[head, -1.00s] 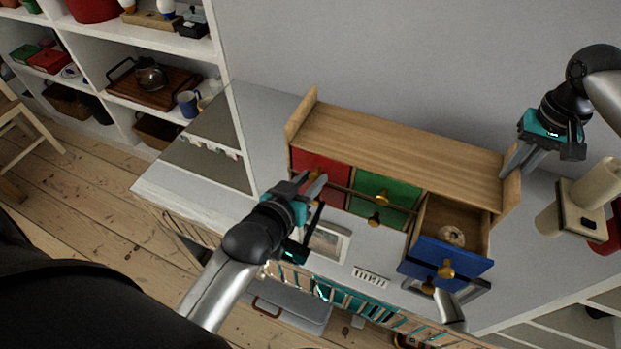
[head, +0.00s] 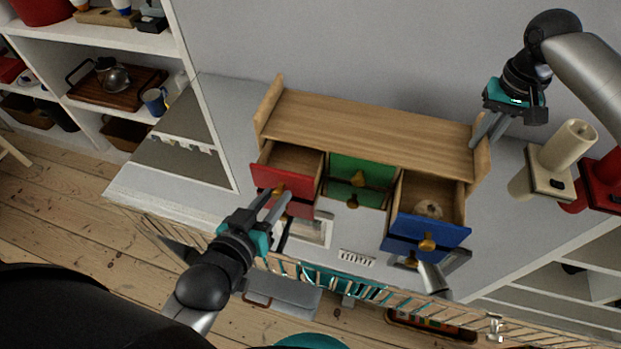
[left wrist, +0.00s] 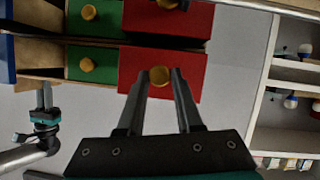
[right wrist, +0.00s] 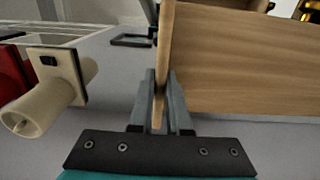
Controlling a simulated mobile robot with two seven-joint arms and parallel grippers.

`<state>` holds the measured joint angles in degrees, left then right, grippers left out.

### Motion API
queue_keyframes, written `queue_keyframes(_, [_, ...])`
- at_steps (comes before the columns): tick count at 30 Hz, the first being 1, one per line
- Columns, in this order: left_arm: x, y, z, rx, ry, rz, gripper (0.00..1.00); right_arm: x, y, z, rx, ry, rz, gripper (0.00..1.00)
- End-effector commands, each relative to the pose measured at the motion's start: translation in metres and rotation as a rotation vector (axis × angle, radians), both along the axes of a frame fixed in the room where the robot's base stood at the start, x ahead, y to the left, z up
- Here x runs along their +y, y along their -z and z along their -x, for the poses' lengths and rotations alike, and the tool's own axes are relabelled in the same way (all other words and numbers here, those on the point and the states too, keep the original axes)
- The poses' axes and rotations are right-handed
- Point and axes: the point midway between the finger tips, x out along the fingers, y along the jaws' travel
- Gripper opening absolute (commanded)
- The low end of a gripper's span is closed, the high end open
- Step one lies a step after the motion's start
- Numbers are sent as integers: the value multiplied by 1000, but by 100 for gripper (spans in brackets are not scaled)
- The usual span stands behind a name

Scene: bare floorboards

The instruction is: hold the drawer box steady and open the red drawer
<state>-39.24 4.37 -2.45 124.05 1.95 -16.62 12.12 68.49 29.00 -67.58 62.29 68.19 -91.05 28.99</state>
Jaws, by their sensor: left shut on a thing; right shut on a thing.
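The wooden drawer box (head: 370,130) stands on a grey top against the wall. Its red drawer (head: 268,178) is pulled partly out and looks empty where I see inside. My left gripper (head: 276,194) is shut on the red drawer's brass knob; the knob (left wrist: 159,75) shows between its fingertips in the left wrist view. My right gripper (head: 482,140) is shut on the box's right side panel (head: 481,158); the panel (right wrist: 166,50) also shows between its fingers in the right wrist view. The green drawer (head: 360,178) is shut.
The blue drawer (head: 430,230) is open with a round pale thing (head: 428,208) inside. A cream object (head: 550,170) and a red one (head: 602,185) stand right of the box. A railing (head: 340,286) runs along the front. Shelves (head: 150,45) stand at the left.

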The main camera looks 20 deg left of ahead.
Motion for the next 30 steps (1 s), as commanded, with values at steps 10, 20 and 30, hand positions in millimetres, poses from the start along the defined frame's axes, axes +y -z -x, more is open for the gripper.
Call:
queue_keyframes(10, [4, 1, 9, 3, -6, -8, 0, -4, 1, -1, -2, 9, 7, 0])
queue_keyframes(20, [3, 1, 8, 3, -4, -5, 60, -5, 0, -1, -1, 9, 8, 0])
queue_keyframes(30, [2, 0, 10, 2, -3, -2, 64, -4, 0, 0, 0, 8, 7, 0])
